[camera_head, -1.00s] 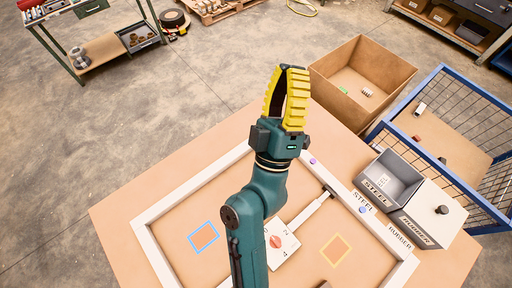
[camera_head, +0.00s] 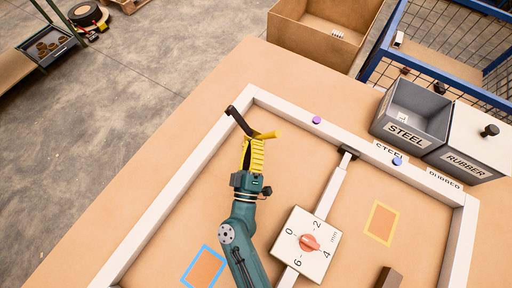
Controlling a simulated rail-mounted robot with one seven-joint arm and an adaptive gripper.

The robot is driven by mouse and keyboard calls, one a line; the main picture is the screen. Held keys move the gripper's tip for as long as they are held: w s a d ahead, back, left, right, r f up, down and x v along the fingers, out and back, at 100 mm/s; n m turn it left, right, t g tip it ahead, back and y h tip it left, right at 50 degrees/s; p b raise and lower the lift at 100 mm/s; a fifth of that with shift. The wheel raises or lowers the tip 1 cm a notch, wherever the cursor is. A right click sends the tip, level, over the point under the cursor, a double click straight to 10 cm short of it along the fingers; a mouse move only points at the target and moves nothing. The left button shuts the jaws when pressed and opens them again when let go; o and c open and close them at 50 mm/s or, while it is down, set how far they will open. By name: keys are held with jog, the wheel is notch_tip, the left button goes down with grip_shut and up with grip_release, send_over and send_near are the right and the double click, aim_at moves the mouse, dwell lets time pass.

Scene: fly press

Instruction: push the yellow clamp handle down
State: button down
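The clamp is a dark bar (camera_head: 238,120) at the far left corner of the white frame, with a yellow handle (camera_head: 265,134) sticking out to the right at its near end. My gripper (camera_head: 254,142), with yellow ridged fingers, is just below the handle in the picture, with its fingertips close to it. I cannot tell whether they touch. The fingers appear close together, but their tips are partly hidden by the overlap with the clamp, so I cannot tell whether they are open or shut. Nothing shows held between them.
The white frame (camera_head: 190,178) borders the work area. STEEL (camera_head: 412,112) and RUBBER (camera_head: 473,146) bins and a cardboard box (camera_head: 322,38) stand beyond it.

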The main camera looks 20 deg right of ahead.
aim_at(266, 136)
jog(key=w+d+b, duration=0.2)
jog(key=d, duration=0.1)
jog(key=w+d+b, duration=0.1)
jog(key=b, duration=0.1)
jog(key=shift+w+d+f, duration=0.1)
jog(key=shift+d+f, duration=0.05)
jog(key=shift+d, duration=0.25)
